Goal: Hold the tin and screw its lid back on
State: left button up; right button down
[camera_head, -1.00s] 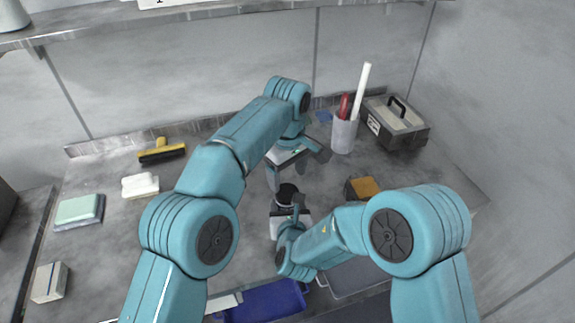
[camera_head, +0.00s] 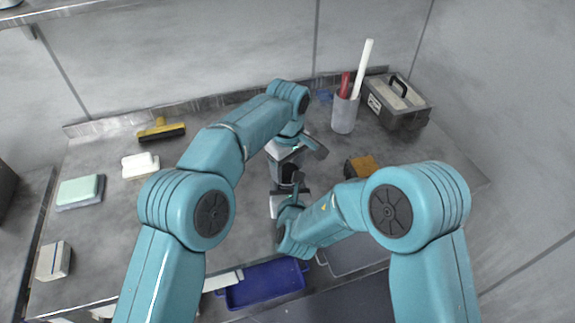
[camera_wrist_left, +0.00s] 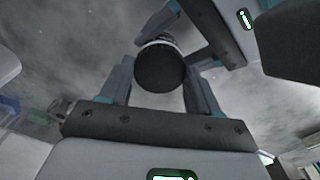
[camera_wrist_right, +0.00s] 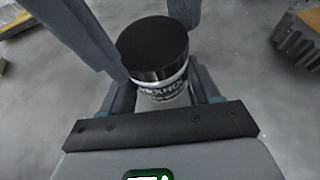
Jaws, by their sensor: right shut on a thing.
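The tin (camera_wrist_right: 165,97) is pale with dark lettering and stands upright in the right wrist view. My right gripper (camera_wrist_right: 165,85) is shut on its body, one finger on each side. The black lid (camera_wrist_right: 153,45) sits on top of the tin; how far it is screwed on cannot be told. My left gripper (camera_wrist_left: 160,85) is open with its fingers on either side of the lid, which also shows in the left wrist view (camera_wrist_left: 160,68). In the head view the grippers and arms largely hide the tin.
A blue tray (camera_head: 265,284) lies at the front edge. A grey cup (camera_head: 344,114) and toolbox (camera_head: 397,103) stand at the back right. A yellow-handled brush (camera_head: 161,129) and pads (camera_head: 80,191) lie left.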

pick_arm(q)
jog(key=m, duration=0.8)
jog(key=shift+a, duration=0.1)
jog(key=m, duration=0.5)
jog(key=shift+m, duration=0.3)
jog(key=m, duration=0.5)
jog(key=shift+a, duration=0.1)
jog(key=m, duration=0.5)
jog(key=shift+w, duration=0.1)
jog(key=m, duration=0.7)
jog(key=shift+w+m, duration=0.1)
jog(key=shift+m, duration=0.3)
jog(key=m, duration=0.4)
jog(key=shift+f+m, duration=0.1)
jog(key=shift+m, duration=0.2)
jog(key=o, duration=1.2)
jog(key=shift+c, duration=0.2)
